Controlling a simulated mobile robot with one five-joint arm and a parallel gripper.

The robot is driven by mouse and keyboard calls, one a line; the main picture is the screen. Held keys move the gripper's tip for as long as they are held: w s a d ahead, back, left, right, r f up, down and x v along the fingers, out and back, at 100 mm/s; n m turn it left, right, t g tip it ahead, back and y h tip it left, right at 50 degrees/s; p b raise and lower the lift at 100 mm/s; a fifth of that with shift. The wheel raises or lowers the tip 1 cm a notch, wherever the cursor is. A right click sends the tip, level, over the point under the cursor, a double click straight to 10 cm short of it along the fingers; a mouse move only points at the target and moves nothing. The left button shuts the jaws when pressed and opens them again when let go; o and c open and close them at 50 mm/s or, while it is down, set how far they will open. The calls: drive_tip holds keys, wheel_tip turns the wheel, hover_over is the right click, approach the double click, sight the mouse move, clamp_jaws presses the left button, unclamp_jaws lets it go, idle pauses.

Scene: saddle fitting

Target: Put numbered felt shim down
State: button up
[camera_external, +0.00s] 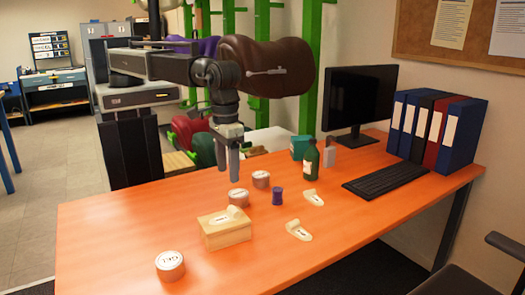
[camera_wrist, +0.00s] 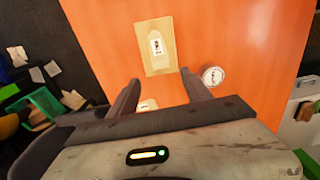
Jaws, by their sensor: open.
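My gripper (camera_external: 228,176) points down above the back part of the orange table, its fingers apart. In the wrist view the fingers (camera_wrist: 160,77) are open with no object clamped between them. A pale labelled piece (camera_wrist: 148,104) shows low between them, partly hidden by the gripper body; I cannot tell if it is a shim. A tan block (camera_external: 227,236) stands on the table with a pale, labelled felt shim (camera_external: 222,218) on top; this shim also shows in the wrist view (camera_wrist: 156,44). Two more pale labelled shims lie flat, one farther back (camera_external: 313,198) and one nearer (camera_external: 299,231).
Tins stand at the front left (camera_external: 170,265), behind the block (camera_external: 239,197) and farther back (camera_external: 261,179). A purple spool (camera_external: 277,196) and green bottle (camera_external: 311,160) stand near the middle. A monitor, keyboard (camera_external: 387,178) and binders occupy the right. The front right tabletop is clear.

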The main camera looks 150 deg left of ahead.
drive_tip(key=s+d+m, duration=0.6)
drive_tip(key=s+m, duration=0.3)
drive_tip(key=s, duration=0.1)
drive_tip(key=s+d+m, duration=0.7)
drive_tip(key=s+m, duration=0.2)
drive_tip(key=s, duration=0.1)
drive_tip(key=shift+s, duration=0.25)
idle(0.8)
